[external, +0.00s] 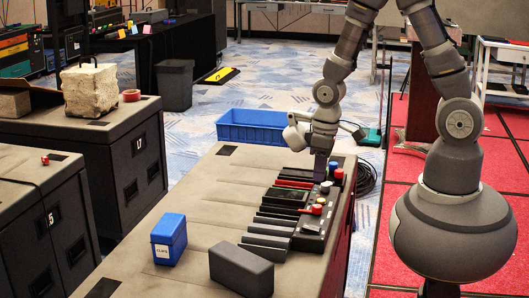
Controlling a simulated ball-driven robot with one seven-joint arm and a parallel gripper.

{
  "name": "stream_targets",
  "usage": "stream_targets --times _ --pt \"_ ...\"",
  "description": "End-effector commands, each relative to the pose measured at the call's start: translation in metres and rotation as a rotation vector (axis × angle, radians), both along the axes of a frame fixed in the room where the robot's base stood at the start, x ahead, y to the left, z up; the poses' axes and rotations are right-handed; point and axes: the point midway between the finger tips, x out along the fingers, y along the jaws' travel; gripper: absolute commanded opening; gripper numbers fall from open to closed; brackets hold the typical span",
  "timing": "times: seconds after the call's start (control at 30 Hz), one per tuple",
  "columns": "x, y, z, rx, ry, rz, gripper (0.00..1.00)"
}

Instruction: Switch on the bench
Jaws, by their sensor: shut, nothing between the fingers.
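The bench (190,220) has a grey-brown top running from the front left to the middle of the external view. A dark control panel (308,243) lies along its right edge. My gripper (320,180) points down at the panel's far part, shut and empty, close to the grey knob. I cannot tell whether its tip touches anything. The switch's state is not clear.
Dark flat slabs (270,241) lie in a row beside the panel. A blue box (169,239) and a dark grey block (241,270) stand on the bench's near end. A blue crate (250,127) is behind it. Dark cabinets (125,165) stand at left.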

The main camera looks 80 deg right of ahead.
Motion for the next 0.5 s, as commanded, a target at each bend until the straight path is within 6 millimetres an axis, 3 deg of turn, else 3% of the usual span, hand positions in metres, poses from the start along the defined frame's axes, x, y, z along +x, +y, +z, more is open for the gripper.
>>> stream_targets --times 0.5 --pt "0.0012 0.0 0.0015 -0.002 -0.082 0.0 0.0"
